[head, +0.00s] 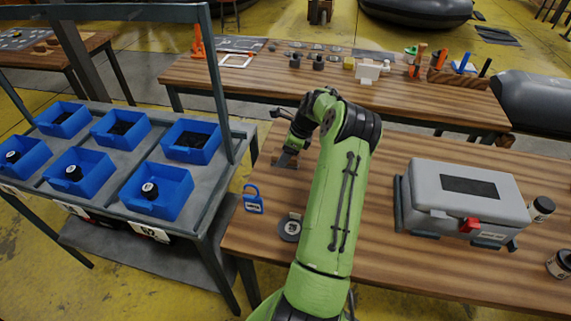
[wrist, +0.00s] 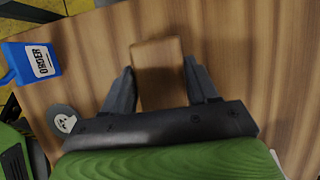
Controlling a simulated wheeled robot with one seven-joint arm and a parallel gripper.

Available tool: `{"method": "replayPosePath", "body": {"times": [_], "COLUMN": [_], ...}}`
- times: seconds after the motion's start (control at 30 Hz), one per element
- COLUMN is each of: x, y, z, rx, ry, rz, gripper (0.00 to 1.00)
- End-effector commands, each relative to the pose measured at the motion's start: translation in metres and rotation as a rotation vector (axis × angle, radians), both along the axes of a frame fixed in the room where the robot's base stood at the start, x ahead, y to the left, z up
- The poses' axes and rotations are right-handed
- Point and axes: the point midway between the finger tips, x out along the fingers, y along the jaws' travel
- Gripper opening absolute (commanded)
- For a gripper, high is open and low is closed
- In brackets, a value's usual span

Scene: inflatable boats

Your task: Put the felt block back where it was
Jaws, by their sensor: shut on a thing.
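A plain brown block (wrist: 158,78), which looks like the felt block, sits between the two dark fingers of my gripper (wrist: 159,66) in the wrist view. A finger lies against each side of it, and the gripper is shut on it. In the head view my gripper (head: 289,150) is low over the left part of the wooden table, and a small brownish-grey piece shows under it. I cannot tell whether the block touches the table top.
A blue padlock-shaped order tag (head: 253,202) and a grey disc (head: 290,228) lie near the table's left edge. A grey case (head: 466,196) stands right of my arm. Blue bins (head: 158,190) fill the rack at left. Bare wood (head: 400,270) lies in front of the case.

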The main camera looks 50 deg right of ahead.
Motion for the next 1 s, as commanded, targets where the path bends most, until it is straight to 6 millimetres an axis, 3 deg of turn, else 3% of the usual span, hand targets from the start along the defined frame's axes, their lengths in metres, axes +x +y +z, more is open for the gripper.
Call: {"method": "replayPosePath", "body": {"times": [0.13,0.47,0.5,0.63,1.0], "x": [0.0,0.0,0.0,0.0,-0.002], "y": [0.001,0.001,0.001,0.001,-0.001], "z": [-0.033,-0.036,-0.037,-0.036,-0.027], "rx": [0.004,0.001,0.001,0.001,0.0], "ry": [0.003,0.001,0.001,0.001,0.001], "rz": [0.001,0.002,0.002,0.002,0.0], "gripper": [0.3,0.3,0.62,0.82,0.84]}}
